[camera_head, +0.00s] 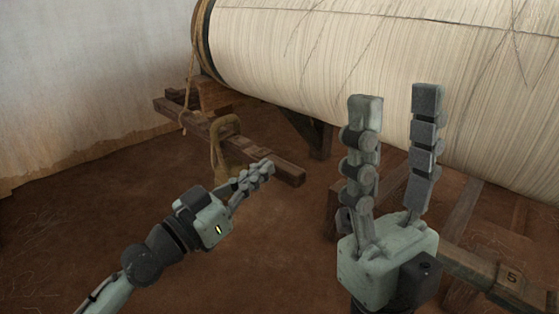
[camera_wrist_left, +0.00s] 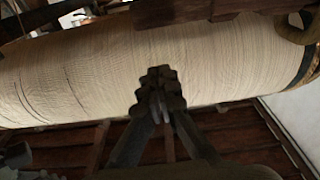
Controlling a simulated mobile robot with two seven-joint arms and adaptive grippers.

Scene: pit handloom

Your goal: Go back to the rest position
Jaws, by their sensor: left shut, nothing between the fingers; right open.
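My left gripper (camera_head: 262,174) is shut and empty in the head view, held over the reddish-brown floor left of centre. It also shows in the left wrist view (camera_wrist_left: 159,80), its fingers together in front of the big warp roll (camera_wrist_left: 75,75). My right gripper (camera_head: 396,98) is open and empty, its two fingers pointing up in the right half of the head view. It stands in front of the same cream roll (camera_head: 300,50). No task object shows in either hand.
Wooden beams (camera_head: 240,145) with a rope (camera_head: 187,80) and a curved brown piece lie beyond my left gripper. A pale wall (camera_head: 80,75) bounds the left. The floor (camera_head: 60,240) at lower left is clear.

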